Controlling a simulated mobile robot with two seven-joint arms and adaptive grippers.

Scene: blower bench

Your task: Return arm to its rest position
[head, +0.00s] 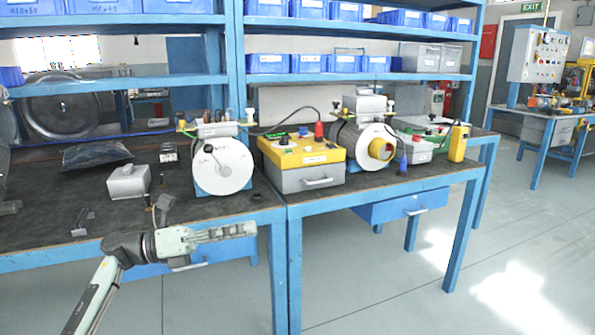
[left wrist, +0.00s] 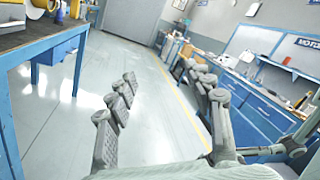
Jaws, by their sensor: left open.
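My left gripper (head: 250,230) is in front of the blue bench, with its arm coming in from the lower left. Its grey fingers point to the right and touch nothing. In the left wrist view its two fingers (left wrist: 163,88) stand wide apart with only floor between them, so it is open and empty. My right gripper does not show in either view.
The blue bench (head: 350,192) with a dark top carries a white-faced blower (head: 221,168), a yellow-topped box (head: 302,155) and a second blower (head: 364,146). A blue drawer (head: 400,206) hangs below. Clear grey floor (head: 470,270) lies to the right.

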